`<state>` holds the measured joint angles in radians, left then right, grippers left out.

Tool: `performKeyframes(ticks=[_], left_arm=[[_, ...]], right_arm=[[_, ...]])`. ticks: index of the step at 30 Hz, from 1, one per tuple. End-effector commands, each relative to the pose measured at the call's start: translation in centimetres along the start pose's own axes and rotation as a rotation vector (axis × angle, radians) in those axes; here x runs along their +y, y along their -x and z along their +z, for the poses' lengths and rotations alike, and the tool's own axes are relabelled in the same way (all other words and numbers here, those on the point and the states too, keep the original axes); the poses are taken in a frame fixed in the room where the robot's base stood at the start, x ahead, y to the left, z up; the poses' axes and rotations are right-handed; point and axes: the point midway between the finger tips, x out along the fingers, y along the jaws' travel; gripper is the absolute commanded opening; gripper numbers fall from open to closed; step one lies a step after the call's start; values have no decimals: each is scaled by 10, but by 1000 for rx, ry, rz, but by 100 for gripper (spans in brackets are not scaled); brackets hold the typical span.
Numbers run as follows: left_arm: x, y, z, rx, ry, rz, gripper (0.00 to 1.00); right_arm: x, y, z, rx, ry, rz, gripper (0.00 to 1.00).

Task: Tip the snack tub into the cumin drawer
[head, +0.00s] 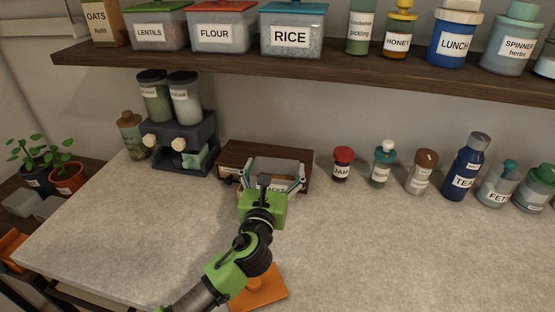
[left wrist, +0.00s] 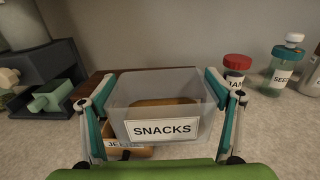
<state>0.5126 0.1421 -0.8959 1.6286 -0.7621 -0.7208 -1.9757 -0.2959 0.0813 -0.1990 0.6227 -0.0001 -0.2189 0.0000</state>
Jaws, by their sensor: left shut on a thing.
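The snack tub (left wrist: 165,100) is a clear box with a white SNACKS label. It also shows in the head view (head: 275,168), in front of a dark wooden drawer box (head: 235,155). My left gripper (head: 270,184) is shut on the tub, with teal fingers on its two sides, as the left wrist view shows. The tub looks upright. A brown-orange shape shows through it; I cannot tell if it is inside or behind. A small drawer label below the tub is partly hidden and reads something like "JE". I cannot make out a cumin label. My right gripper is not in view.
A dark dispenser (head: 184,143) with two jars stands left of the drawer box. A red-lidded jam jar (head: 342,164) and several other jars stand to the right. A loaded shelf (head: 320,64) runs above. An orange item (head: 262,292) lies near the front.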

Motion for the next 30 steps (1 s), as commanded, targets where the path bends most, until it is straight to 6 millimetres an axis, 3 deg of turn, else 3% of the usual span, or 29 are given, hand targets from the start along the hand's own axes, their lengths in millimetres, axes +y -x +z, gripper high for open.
performKeyframes(ticks=[5, 18, 23, 30], left_arm=[[0, 0, 6, 16, 31, 0, 58], [4, -2, 30, 183, 323, 0, 58], [4, -2, 22, 183, 319, 0, 58], [6, -3, 30, 216, 378, -1, 58]], right_arm=[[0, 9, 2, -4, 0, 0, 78], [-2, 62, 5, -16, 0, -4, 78], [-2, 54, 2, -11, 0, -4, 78], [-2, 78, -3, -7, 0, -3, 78]])
